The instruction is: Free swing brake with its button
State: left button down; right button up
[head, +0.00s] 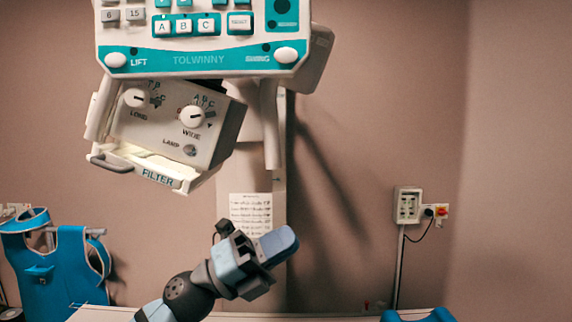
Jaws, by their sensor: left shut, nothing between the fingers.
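The control panel (196,42) of the hanging scan head fills the upper left of the head view, white with a teal band and cut off at the top. A white oval button (286,54) sits at its lower right corner, beside a small label that seems to read SWING. A matching oval button (115,60) sits at the lower left, by the word LIFT. My left gripper (278,244) is shut and empty, well below the panel and apart from it, pointing up and right. My right gripper is not in view.
Under the panel hangs a box with two knobs (170,125) and a FILTER tray (150,168). A column stands behind, with a paper chart (251,213). A blue apron (55,262) hangs at the left, and a wall socket box (408,205) is at the right. Blue shapes show at the bottom right edge.

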aim_at(286, 55)
pick_arm(q)
jog(key=s+d+r+m+g+y+b, duration=0.1)
jog(key=s+d+r+m+y, duration=0.15)
jog(key=r+m, duration=0.35)
jog(key=s+d+r+m+g+y+b, duration=0.1)
jog(key=s+d+r+m+g+y, duration=0.2)
jog(key=r+m, duration=0.35)
jog(key=s+a+r+m+t+y, duration=0.1)
jog(key=r+t+y, duration=0.1)
jog(key=r+t, duration=0.2)
jog(key=s+a+r+t+y+b, duration=0.1)
jog(key=a+r+t+y, duration=0.1)
jog(key=r, duration=0.4)
jog(key=s+a+r+m+t+y, duration=0.1)
jog(key=a+r+t+y, duration=0.1)
jog(key=r+t, duration=0.3)
jog(key=shift+r+m+t+y, duration=0.2)
jog(key=shift+m+t+y, duration=0.25)
jog(key=shift+y, duration=0.4)
jog(key=shift+w, duration=0.1)
jog(key=shift+w+p, duration=1.75)
jog(key=shift+w, duration=2.6)
